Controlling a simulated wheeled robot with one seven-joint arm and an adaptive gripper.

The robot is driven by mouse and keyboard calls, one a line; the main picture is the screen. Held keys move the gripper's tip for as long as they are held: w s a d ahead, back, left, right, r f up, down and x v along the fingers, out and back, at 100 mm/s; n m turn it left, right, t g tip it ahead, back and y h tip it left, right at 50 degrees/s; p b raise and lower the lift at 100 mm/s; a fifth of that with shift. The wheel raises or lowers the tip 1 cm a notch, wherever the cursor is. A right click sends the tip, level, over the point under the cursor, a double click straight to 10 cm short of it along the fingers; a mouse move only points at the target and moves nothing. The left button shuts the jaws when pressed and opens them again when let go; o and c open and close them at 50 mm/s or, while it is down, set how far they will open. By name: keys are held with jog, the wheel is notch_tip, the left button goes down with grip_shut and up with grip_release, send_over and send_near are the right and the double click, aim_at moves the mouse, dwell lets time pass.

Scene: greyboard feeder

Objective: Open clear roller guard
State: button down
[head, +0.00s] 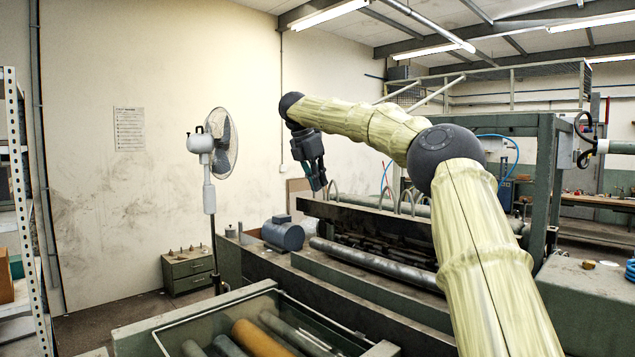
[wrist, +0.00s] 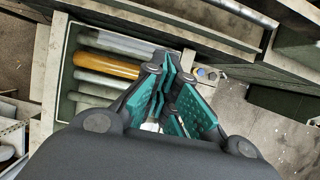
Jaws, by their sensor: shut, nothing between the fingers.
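The clear roller guard (head: 222,307) is a see-through panel in a thin frame at the bottom of the head view. It appears to lie down over several rollers, grey and one orange (head: 260,338). The guard's framed bay also shows at the left of the wrist view (wrist: 68,78), with the orange roller (wrist: 105,64) visible. My gripper (head: 320,190) is shut and empty, fingers pointing down, raised above the machine and well apart from the guard. Its teal-padded fingers (wrist: 178,82) show in the wrist view. The guard's near part is cut off in the head view.
A long grey roller (head: 370,265) and a blue-grey motor (head: 283,234) are on the machine behind the guard. A standing fan (head: 208,160) is at the left. A green frame (head: 546,185) rises at the right. The air above the guard looks clear.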

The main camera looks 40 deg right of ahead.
notch_tip(320, 180, down, 4)
jog(key=a+b, duration=0.1)
jog(key=b, duration=0.3)
jog(key=a+r+b, duration=0.3)
jog(key=a, duration=0.5)
jog(key=shift+s+a, duration=0.15)
jog(key=shift+s, duration=0.1)
